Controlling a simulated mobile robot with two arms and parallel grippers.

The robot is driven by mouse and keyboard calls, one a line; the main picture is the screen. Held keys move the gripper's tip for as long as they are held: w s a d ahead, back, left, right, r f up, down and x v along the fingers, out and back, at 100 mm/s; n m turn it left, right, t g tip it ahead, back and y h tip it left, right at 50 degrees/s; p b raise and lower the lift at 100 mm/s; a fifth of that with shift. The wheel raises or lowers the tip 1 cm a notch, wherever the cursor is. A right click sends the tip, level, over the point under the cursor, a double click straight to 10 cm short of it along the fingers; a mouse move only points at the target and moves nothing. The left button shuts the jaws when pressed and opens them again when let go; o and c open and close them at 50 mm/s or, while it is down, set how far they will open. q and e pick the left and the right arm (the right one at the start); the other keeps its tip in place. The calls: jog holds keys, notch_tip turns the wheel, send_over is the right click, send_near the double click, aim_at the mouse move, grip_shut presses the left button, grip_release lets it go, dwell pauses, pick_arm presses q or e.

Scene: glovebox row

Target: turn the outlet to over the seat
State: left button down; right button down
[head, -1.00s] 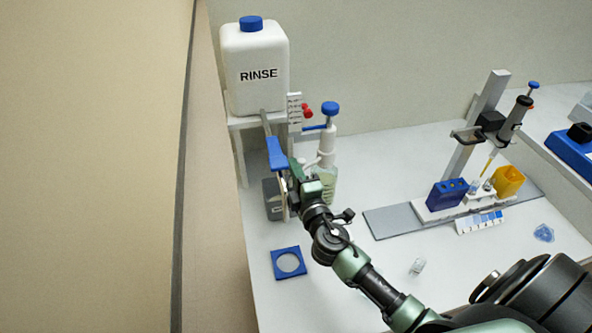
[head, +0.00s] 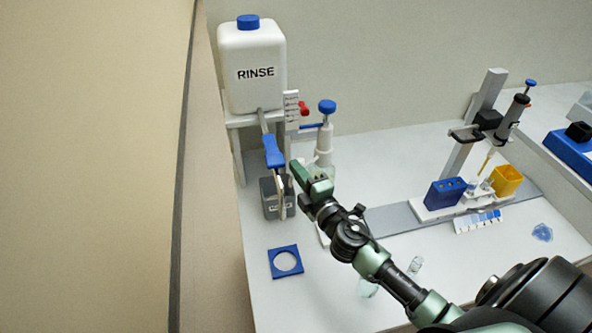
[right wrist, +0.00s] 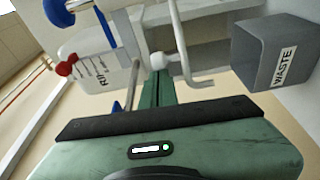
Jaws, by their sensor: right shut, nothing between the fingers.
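The outlet (head: 273,152) reaches forward from under the white RINSE bottle (head: 256,85), with a blue sleeve and a thin pale spout hanging down. The spout shows at the grey waste box (head: 269,192); I cannot tell whether its tip is over the box or in front of it. The seat (head: 273,268), a blue square with a round hole, lies on the bench nearer to me. My right gripper (head: 297,170) is shut and empty, just right of the outlet. In the right wrist view a pale bent pipe (right wrist: 179,40) shows beyond the fingers, left of the waste box. My left gripper is out of view.
A clear bottle with a blue-topped pump (head: 326,135) stands close behind my right gripper. A red knob (head: 304,108) is beside the bottle stand. A pipette stand (head: 465,140) with a blue block and yellow box is at the right. Small clear cups lie near my forearm.

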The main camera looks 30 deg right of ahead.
jog(key=s+d+n+g+y+b, duration=0.4)
jog(key=s+d+n+y+b, duration=0.3)
jog(key=y, duration=0.5)
jog(key=d+n+b, duration=0.1)
jog(key=d+b, duration=0.1)
jog(key=shift+d+r+n+g+y, duration=0.15)
jog(key=shift+d+n+g+y, duration=0.15)
jog(key=shift+n+g+y, duration=0.1)
jog(key=shift+r, duration=0.1)
jog(key=shift+d, duration=0.1)
